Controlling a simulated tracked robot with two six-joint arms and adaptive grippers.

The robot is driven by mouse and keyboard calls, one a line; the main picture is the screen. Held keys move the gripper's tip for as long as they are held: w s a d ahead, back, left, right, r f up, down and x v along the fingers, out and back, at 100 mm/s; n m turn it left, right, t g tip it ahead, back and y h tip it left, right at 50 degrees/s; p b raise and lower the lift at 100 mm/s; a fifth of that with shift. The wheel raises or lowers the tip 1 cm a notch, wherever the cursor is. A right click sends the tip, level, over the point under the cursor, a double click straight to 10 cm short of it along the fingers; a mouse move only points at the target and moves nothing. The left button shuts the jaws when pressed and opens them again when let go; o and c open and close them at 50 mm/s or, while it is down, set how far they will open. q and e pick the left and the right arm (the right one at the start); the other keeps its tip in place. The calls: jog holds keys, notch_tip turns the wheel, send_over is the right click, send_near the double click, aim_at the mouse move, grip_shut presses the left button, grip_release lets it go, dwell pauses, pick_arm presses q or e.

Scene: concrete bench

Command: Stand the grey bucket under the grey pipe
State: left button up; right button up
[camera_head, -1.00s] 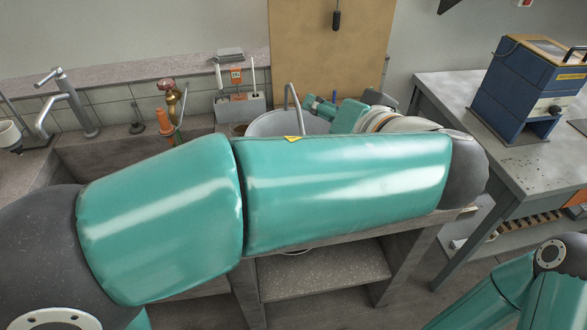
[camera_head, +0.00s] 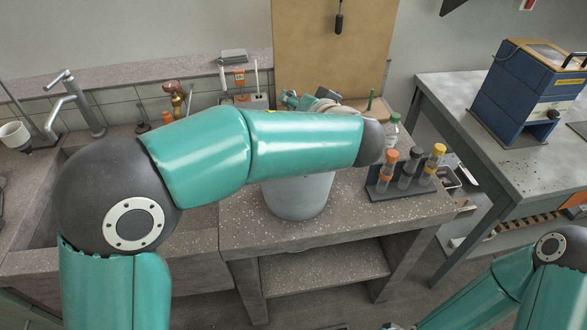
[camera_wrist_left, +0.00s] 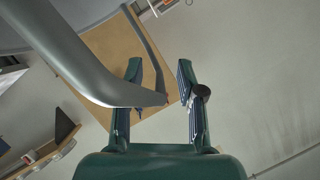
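The grey bucket (camera_head: 298,198) stands upright on the concrete bench, with my left arm crossing in front and hiding its rim. My left gripper (camera_head: 306,98) is above and behind the arm, over the bucket. In the left wrist view the fingers (camera_wrist_left: 162,102) are apart. A bent grey bar (camera_wrist_left: 95,72), which looks like the bucket's handle, reaches across one finger to the gap; I cannot tell whether it touches. A grey metal tap (camera_head: 75,102) with a bent spout stands at the left sink; I cannot tell whether it is the grey pipe.
A rack (camera_head: 400,192) with several capped tubes stands right of the bucket, near a green-capped bottle (camera_head: 392,130). A brass valve (camera_head: 175,97) is behind the arm. A wooden board (camera_head: 330,60) stands behind. A blue machine (camera_head: 525,90) is on the right table.

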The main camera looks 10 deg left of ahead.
pick_arm(q)
jog(key=shift+w+a, duration=0.1)
jog(key=shift+w, duration=0.05)
grip_shut()
jog(key=shift+r, duration=0.1)
dwell(0.4)
jog(key=shift+r, duration=0.15)
